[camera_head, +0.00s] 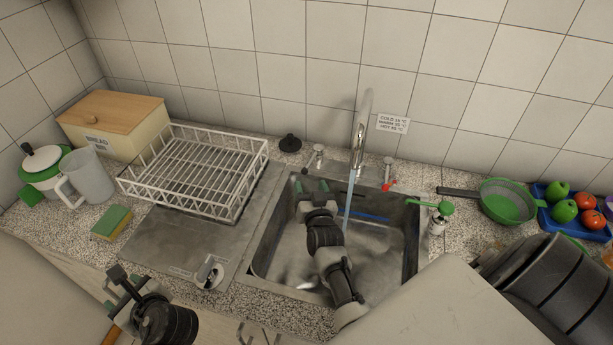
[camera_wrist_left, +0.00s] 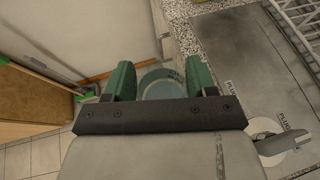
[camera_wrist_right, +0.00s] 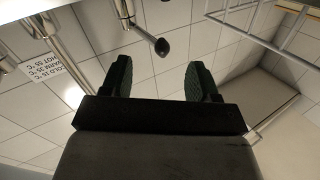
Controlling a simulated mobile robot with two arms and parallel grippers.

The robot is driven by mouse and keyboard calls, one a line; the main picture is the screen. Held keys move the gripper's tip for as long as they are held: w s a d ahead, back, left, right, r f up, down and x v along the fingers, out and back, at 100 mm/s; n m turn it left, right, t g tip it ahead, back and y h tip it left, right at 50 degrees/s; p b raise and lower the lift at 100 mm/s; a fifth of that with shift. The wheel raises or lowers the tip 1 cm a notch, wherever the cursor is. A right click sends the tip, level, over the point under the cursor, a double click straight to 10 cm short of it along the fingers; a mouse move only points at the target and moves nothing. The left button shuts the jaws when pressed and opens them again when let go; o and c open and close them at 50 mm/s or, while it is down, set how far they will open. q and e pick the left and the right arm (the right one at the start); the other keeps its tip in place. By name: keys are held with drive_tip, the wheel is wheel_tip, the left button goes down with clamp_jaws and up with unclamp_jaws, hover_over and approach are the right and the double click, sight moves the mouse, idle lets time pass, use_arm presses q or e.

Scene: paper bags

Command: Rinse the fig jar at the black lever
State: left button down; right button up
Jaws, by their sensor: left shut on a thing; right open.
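My left gripper (camera_head: 122,276) is at the lower left of the head view, beyond the counter's front edge. In the left wrist view its green fingers (camera_wrist_left: 143,80) are shut on a round, glassy, teal-tinted jar (camera_wrist_left: 160,86) with dark marks, probably the fig jar. I cannot read a label, and the head view does not show it clearly. My right gripper (camera_head: 312,190) is open and empty over the sink, left of the tap (camera_head: 361,125). In the right wrist view nothing is between its fingers (camera_wrist_right: 160,80). A dark-ended handle (camera_wrist_right: 161,47) shows there, possibly the black lever.
A pale water stream (camera_head: 349,200) falls from the tap into the sink (camera_head: 262,240). A red lever (camera_head: 389,185) is right of the tap. A dish rack (camera_head: 195,170), sponge (camera_head: 111,222) and clear jug (camera_head: 88,176) stand left. A green strainer (camera_head: 509,201) lies right.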

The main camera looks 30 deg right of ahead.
sight(306, 174)
use_arm(q)
wheel_tip(306, 174, down, 4)
drive_tip(key=b, duration=0.3)
drive_tip(key=shift+r, duration=0.2)
use_arm(e)
drive_tip(key=x, duration=0.5)
drive_tip(key=shift+w+d+f, duration=0.1)
drive_tip(key=shift+w+d, duration=0.05)
drive_tip(key=shift+w, duration=0.2)
use_arm(q)
drive_tip(key=shift+f, duration=0.15)
use_arm(e)
drive_tip(key=shift+w+d, duration=0.2)
drive_tip(key=shift+w, duration=0.15)
